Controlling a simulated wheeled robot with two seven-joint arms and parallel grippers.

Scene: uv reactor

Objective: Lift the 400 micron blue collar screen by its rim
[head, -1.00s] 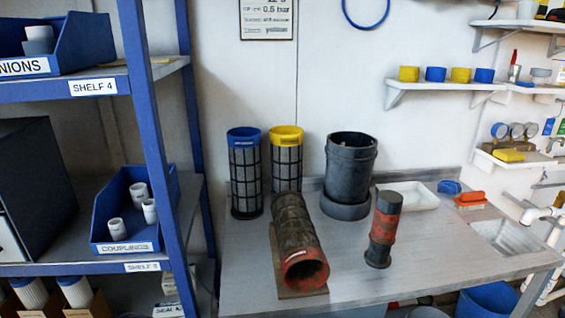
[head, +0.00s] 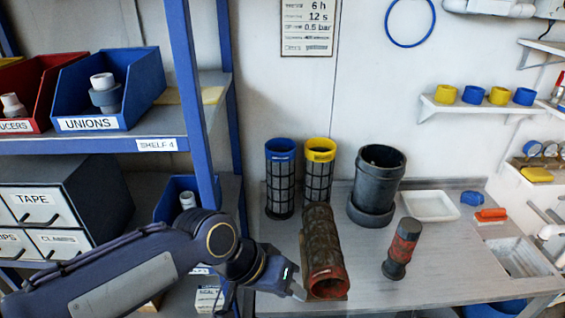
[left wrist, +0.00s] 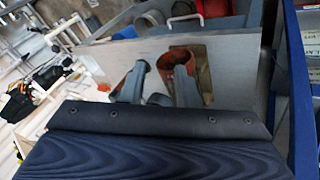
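The blue collar screen (head: 280,185) stands upright at the back left of the bench, a dark mesh cylinder with a blue rim on top. Its micron marking is too small to read. The similar yellow collar screen (head: 319,172) stands just to its right. My left gripper (head: 295,285) is low at the bench's front left edge, in front of and below the blue collar screen, well apart from it. In the left wrist view the two fingers (left wrist: 160,88) stand apart with nothing visibly held between them. My right gripper is in neither view.
A red collar screen (head: 325,254) lies on the bench close to my left gripper. A dark housing (head: 377,187), a red-banded dark cylinder (head: 402,248) and a white tray (head: 430,206) are farther right. A blue shelf post (head: 191,100) stands left of the bench.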

